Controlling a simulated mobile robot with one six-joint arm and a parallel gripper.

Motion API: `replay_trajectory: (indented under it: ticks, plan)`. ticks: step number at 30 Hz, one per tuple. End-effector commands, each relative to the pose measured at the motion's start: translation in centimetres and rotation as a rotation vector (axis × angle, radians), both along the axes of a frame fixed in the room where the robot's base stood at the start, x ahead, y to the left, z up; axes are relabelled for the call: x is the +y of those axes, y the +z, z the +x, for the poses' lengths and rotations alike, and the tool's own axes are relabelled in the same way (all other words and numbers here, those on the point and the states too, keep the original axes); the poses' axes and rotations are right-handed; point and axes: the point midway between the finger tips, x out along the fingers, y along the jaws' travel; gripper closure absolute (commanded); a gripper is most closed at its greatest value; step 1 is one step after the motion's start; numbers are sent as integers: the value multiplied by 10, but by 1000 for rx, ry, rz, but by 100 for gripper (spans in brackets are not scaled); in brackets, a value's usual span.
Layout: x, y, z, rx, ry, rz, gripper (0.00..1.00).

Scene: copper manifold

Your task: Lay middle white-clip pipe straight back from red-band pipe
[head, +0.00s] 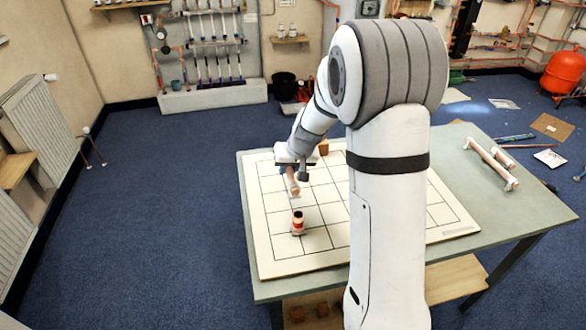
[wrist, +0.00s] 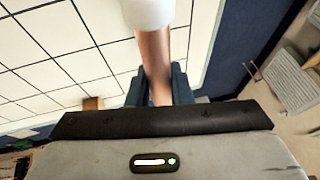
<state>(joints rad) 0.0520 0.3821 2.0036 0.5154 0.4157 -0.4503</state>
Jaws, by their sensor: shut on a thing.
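My gripper (head: 291,170) is over the left part of the gridded white board and shut on a copper pipe with a white clip (head: 295,189). In the wrist view the same pipe (wrist: 155,55) runs up from between the blue-grey jaws (wrist: 155,88) to a white clip (wrist: 148,12) at the top edge. The pipe's other end is hidden by the gripper. The red-band pipe (head: 298,225) is on the board, below the held pipe in the picture. It looks short from here, with a dark end and pale clip. The held pipe appears apart from it.
The gridded board (head: 283,267) lies on a grey-green table (head: 530,212). More copper pipes with white ends (head: 491,161) lie at the table's right. A small brown block (head: 323,147) is at the board's back edge. My arm hides the board's middle.

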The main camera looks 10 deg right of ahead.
Motion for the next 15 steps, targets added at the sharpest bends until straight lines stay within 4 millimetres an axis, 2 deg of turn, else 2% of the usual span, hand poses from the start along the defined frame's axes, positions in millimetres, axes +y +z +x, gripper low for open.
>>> replay_trajectory:
  ticks: [15]
  plan:
    - [0,-54,0,0,0,0,100]
